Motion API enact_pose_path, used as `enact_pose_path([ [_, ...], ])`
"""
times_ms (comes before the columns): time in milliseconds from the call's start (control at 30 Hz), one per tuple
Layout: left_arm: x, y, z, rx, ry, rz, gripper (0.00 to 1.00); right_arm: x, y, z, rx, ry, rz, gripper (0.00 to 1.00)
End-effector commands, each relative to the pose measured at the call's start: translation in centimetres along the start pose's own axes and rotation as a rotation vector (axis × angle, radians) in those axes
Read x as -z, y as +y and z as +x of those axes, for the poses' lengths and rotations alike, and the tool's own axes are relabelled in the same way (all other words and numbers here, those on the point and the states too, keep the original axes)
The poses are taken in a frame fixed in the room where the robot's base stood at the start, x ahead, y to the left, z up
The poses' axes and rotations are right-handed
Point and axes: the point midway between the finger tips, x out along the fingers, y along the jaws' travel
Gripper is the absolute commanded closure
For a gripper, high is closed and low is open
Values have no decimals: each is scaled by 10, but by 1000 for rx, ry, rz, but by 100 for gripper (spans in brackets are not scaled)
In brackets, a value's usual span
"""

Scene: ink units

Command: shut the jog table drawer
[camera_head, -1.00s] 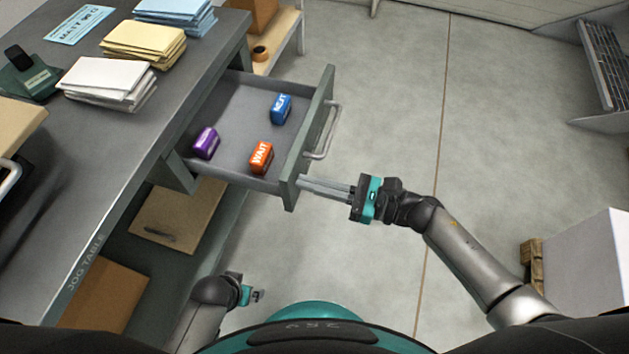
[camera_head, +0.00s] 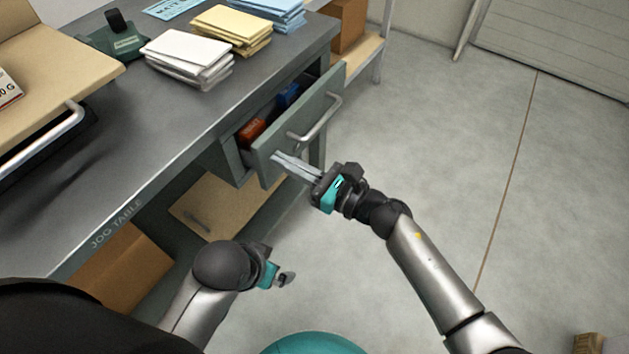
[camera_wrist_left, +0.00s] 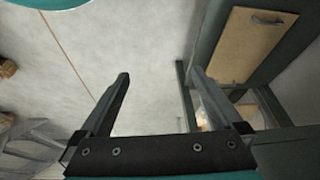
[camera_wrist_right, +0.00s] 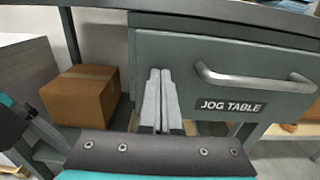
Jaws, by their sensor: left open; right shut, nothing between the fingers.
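The jog table drawer (camera_head: 275,146) is open by a short gap, with its handle (camera_head: 318,121) on the front. An orange-red stamp block (camera_head: 250,131) and a blue one (camera_head: 288,96) show inside. My right gripper (camera_head: 276,157) is shut and empty, its fingertips at the lower near part of the drawer front. In the right wrist view the fingers (camera_wrist_right: 160,82) point at the front, left of the handle and the JOG TABLE label (camera_wrist_right: 230,105); I cannot tell if they touch. My left gripper (camera_wrist_left: 160,85) is open and empty, low beside the table.
The jog table (camera_head: 150,140) carries white (camera_head: 185,60), yellow (camera_head: 232,28) and blue paper stacks (camera_head: 268,12). A cardboard box (camera_head: 118,268) and a tan board (camera_head: 215,200) are below its top.

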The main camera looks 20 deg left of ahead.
Motion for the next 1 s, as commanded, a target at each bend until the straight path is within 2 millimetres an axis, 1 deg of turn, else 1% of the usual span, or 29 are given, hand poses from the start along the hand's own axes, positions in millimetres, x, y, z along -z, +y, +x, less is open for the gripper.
enact_pose_path([
  [33,2,0,-5,1,13,0,0,2,0,10,-2,-2,-3,100],
  [200,10,-1,-26,3,44,-1,0,2,0,32,-2,-1,-2,100],
  [400,13,-2,-41,5,63,-2,0,1,0,46,-1,1,-1,100],
  [600,14,-2,-46,5,69,-2,0,0,0,52,0,0,-2,100],
  [1000,15,-2,-46,5,71,-2,0,-2,0,53,1,-2,-4,100],
])
